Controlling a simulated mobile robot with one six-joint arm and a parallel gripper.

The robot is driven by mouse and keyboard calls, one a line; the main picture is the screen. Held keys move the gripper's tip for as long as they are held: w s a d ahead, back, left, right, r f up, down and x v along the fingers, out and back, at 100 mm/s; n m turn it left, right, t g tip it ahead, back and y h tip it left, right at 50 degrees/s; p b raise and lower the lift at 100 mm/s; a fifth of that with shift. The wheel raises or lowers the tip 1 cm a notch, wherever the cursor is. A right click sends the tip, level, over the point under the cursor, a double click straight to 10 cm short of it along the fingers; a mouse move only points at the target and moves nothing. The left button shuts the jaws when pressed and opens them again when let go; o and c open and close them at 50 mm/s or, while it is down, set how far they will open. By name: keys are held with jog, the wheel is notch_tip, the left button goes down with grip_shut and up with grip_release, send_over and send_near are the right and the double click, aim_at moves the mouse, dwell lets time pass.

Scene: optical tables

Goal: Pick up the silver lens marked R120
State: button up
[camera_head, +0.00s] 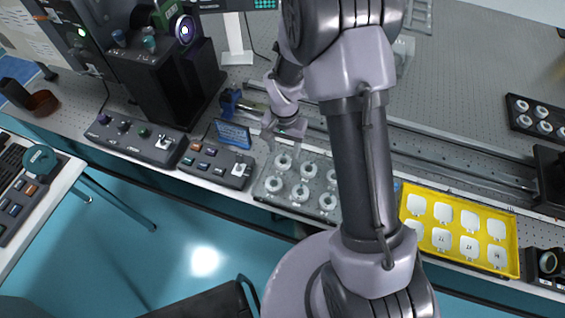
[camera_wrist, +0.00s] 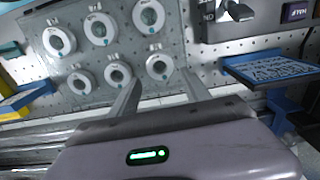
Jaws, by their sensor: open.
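Several round silver lenses with pale rims sit in two rows on a clear plate (camera_head: 262,192) at the table's front edge. The wrist view shows them from above, including one lens (camera_wrist: 159,66) just beyond the fingertips, another lens (camera_wrist: 118,74) left of it and a corner lens (camera_wrist: 148,15). The small markings on them are too blurred to read, so I cannot tell which is R120. My gripper (camera_head: 285,132) hangs above and behind the plate, near its left end. In the wrist view my gripper (camera_wrist: 162,88) is open, with nothing between its fingers.
A yellow tray (camera_head: 513,245) with white pieces lies right of my arm. Left of the plate are a button box (camera_head: 215,165) and a blue sign (camera_head: 233,134); the sign also shows in the wrist view (camera_wrist: 268,67). A rail (camera_head: 450,145) runs behind.

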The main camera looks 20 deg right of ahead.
aim_at(283, 160)
notch_tip(283, 160, down, 5)
jog(key=shift+a+f+b, duration=0.1)
jog(key=shift+b, duration=0.9)
jog(key=shift+s, duration=0.1)
jog(key=c, duration=1.1)
jog(key=shift+r, duration=0.3)
